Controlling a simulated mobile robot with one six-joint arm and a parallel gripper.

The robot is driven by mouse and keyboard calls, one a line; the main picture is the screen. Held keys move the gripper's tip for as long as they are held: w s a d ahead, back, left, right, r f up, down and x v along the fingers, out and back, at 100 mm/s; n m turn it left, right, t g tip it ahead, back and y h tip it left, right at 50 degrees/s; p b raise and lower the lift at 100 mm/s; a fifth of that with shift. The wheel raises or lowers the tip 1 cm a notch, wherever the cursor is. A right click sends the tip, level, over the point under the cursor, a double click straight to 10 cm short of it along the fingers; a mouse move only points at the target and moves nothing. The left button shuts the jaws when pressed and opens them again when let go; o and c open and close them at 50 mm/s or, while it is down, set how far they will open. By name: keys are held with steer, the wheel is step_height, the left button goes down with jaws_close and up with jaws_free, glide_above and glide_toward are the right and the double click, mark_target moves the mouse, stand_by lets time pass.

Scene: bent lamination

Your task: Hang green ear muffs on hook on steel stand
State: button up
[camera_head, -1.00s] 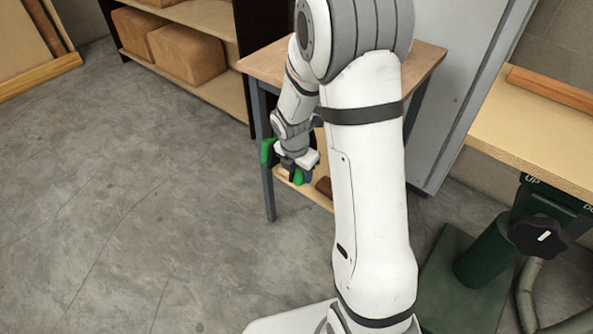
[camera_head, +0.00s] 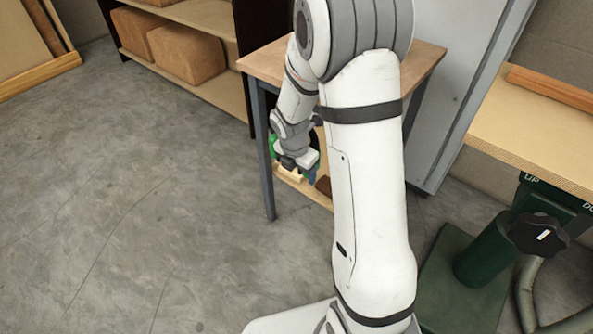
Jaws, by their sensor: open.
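The green ear muffs (camera_head: 273,147) show only in part, as green patches to the left and right of my gripper, mostly hidden behind it. My gripper (camera_head: 296,163) is low beside the small wooden table's left side, in front of the ear muffs. It is open. I cannot tell whether it touches the ear muffs or what bears them. I cannot make out a hook or a steel stand for certain.
The wooden table (camera_head: 428,62) has grey metal legs and a low shelf with a brown block (camera_head: 323,186). A shelf with brown boxes (camera_head: 187,54) stands behind left. A workbench (camera_head: 530,130) with a green post stands right. The left floor is clear.

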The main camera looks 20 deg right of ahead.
step_height(320, 180, up, 8)
steer(key=a+p, duration=0.1)
steer(key=p, duration=0.1)
steer(key=shift+s+f, duration=0.15)
steer(key=shift+s, duration=0.25)
steer(key=shift+a, duration=0.1)
steer(key=s+r+m+y+p, duration=0.1)
steer(key=s+r+m+p, duration=0.6)
steer(key=s+r+m, duration=0.3)
steer(key=s+r+m+t+p, duration=0.1)
steer(key=s+r+m+p, duration=0.6)
steer(key=r+m, duration=0.8)
steer(key=shift+s+a+r+y, duration=0.35)
steer(key=shift+s+r+y, duration=0.05)
steer(key=shift+s+r, duration=1)
